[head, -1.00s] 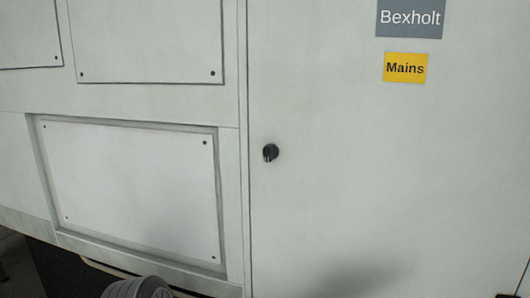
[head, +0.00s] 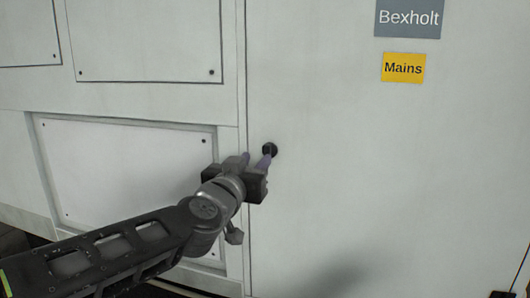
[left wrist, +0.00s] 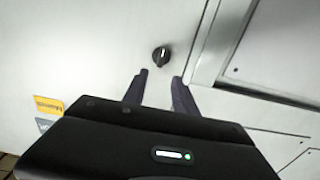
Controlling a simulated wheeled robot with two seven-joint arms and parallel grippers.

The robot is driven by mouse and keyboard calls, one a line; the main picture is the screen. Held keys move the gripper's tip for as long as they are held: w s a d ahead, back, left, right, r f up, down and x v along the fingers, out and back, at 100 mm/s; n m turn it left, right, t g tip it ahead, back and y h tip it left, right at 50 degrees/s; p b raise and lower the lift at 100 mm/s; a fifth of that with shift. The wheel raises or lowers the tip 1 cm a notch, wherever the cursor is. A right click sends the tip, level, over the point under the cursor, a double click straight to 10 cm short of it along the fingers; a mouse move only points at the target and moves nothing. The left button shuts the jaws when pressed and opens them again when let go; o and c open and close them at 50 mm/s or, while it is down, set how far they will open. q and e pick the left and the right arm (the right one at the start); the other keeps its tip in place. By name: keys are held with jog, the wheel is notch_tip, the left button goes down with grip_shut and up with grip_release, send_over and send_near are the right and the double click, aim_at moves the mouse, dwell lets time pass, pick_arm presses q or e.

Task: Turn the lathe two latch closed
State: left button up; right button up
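The latch (head: 270,149) is a small round black knob on the pale cabinet door (head: 390,170), near the door's left edge. In the left wrist view the latch (left wrist: 161,55) shows a light line on its face, running nearly upright in that picture. My left gripper (head: 257,158) is at the latch's lower left in the head view. In the left wrist view its two fingers (left wrist: 157,78) are apart, with nothing between them, and the latch lies just beyond their tips. Whether a finger touches the latch cannot be told.
A grey "Bexholt" sign (head: 409,18) and a yellow "Mains" label (head: 403,68) are on the door above right. Recessed panels (head: 120,170) with raised frames lie left of the door seam. The door face right of the latch is clear.

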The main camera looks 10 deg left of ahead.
aim_at(267, 149)
pick_arm(q)
jog(key=shift+w+f, duration=0.1)
jog(key=shift+w, duration=0.1)
jog(key=w, duration=0.7)
jog(key=shift+w+d+b, duration=0.3)
grip_shut()
dwell(0.5)
